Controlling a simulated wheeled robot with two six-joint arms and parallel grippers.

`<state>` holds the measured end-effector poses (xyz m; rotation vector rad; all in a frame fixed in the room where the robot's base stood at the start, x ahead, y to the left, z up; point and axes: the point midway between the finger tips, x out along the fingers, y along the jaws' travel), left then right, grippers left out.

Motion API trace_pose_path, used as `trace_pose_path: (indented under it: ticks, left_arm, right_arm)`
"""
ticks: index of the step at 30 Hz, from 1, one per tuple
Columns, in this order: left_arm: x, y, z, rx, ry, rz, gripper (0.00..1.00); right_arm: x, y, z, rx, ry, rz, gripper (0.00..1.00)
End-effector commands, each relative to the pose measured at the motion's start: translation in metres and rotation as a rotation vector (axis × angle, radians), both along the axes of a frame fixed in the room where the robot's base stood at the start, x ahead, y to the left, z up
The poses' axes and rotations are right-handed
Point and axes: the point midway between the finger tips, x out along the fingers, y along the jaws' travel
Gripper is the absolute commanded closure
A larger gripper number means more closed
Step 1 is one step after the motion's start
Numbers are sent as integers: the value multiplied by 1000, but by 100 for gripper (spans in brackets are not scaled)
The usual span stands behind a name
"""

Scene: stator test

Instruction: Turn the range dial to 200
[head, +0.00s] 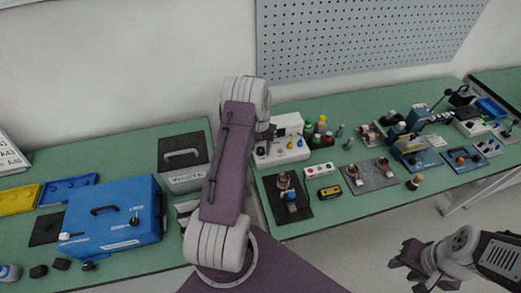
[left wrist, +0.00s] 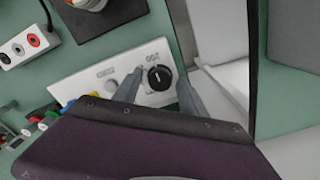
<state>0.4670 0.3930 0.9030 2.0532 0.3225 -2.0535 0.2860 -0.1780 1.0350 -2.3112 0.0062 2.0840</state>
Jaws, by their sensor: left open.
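The range dial (left wrist: 159,77) is a round black knob with a pale mark, on the white front panel (left wrist: 75,91) of a test instrument. In the left wrist view my left gripper (left wrist: 160,88) is open, with one grey finger on each side of the dial; I cannot tell whether either touches it. Panel lettering beside the dial is too small to read surely. In the head view the white instrument (head: 290,124) stands just right of my left arm, which partly covers it. My right gripper (head: 405,258) hangs at the lower right, away from the instrument; its jaw opening is unclear.
A terminal block (left wrist: 22,46) with coloured sockets lies near the instrument. A blue case (head: 115,215) and a dark-topped box with a handle (head: 183,155) stand left of my arm. Bottles (head: 320,126) and stator parts crowd the right bench. A gap separates the benches.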

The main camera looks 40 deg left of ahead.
Motion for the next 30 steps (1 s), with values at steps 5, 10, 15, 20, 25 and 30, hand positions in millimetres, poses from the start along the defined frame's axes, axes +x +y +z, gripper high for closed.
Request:
trace_pose_path:
  ticks: [5, 10, 15, 20, 25, 30]
  left_arm:
    - [0, 0, 19, 0, -1, 1, 51]
    - [0, 0, 53, 0, -1, 1, 51]
    - [0, 0, 62, 0, 1, 1, 51]
    - [0, 0, 60, 0, 0, 1, 51]
    - [0, 0, 60, 0, 0, 1, 51]
    - [11, -11, 65, 7, -17, -30, 51]
  right_arm:
    - [0, 0, 16, 0, 0, 0, 64]
    - [0, 0, 42, 0, 0, 0, 64]
    - [0, 0, 48, 0, 0, 0, 64]
    - [0, 0, 46, 0, 0, 0, 64]
    - [0, 0, 46, 0, 0, 0, 64]
    - [0, 0, 43, 0, 0, 0, 64]
